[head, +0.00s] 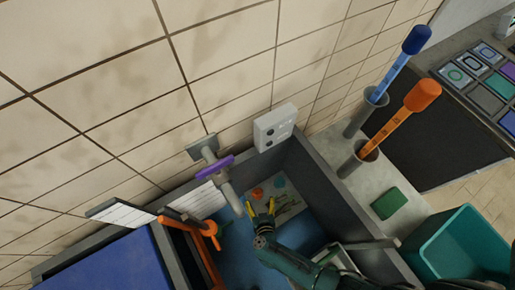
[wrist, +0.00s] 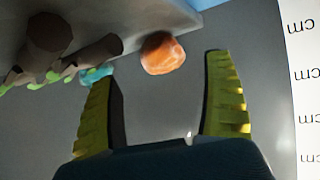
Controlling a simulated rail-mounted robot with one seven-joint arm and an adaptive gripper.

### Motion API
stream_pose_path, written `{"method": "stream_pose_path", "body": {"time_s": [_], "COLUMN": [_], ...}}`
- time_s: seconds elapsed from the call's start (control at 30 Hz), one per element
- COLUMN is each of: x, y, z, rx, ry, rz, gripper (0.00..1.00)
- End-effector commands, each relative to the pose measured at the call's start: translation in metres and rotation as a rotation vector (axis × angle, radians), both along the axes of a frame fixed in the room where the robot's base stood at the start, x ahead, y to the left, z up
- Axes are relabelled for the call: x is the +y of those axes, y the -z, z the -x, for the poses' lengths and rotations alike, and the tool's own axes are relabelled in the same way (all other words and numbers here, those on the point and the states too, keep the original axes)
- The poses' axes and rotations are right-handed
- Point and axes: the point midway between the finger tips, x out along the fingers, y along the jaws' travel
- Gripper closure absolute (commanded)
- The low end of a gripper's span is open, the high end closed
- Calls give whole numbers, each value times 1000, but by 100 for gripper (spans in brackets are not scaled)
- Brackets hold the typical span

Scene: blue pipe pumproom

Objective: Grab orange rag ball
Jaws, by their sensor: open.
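The orange rag ball (wrist: 162,53) lies on a grey surface in the wrist view, just beyond and between my fingertips, nearer the left one. It is small in the head view (head: 257,192), on a pale panel inside the grey-walled bin. My gripper (head: 261,208) has yellow fingers, is open and empty, and reaches down into the bin. In the wrist view my gripper (wrist: 161,75) has its fingers spread wide, apart from the ball. A teal-blue lump (wrist: 97,73) lies left of the ball, partly behind my left finger; it also shows in the head view (head: 280,182).
Dark brown cylindrical shapes (wrist: 48,45) with green tips crowd the upper left of the wrist view. A sheet with cm marks (wrist: 304,75) is at right. Grey bin walls (head: 335,185) surround my gripper. An orange valve-like handle (head: 211,230) stands to its left.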

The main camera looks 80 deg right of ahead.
Motion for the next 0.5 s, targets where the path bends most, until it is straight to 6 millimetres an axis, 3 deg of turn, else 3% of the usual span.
{"method": "stream_pose_path", "body": {"time_s": [0.3,0.5], "x": [-40,-46], "y": [25,25], "z": [-15,-17], "rx": [-1,2], "ry": [4,-1], "rz": [1,1], "gripper": [17,17]}}
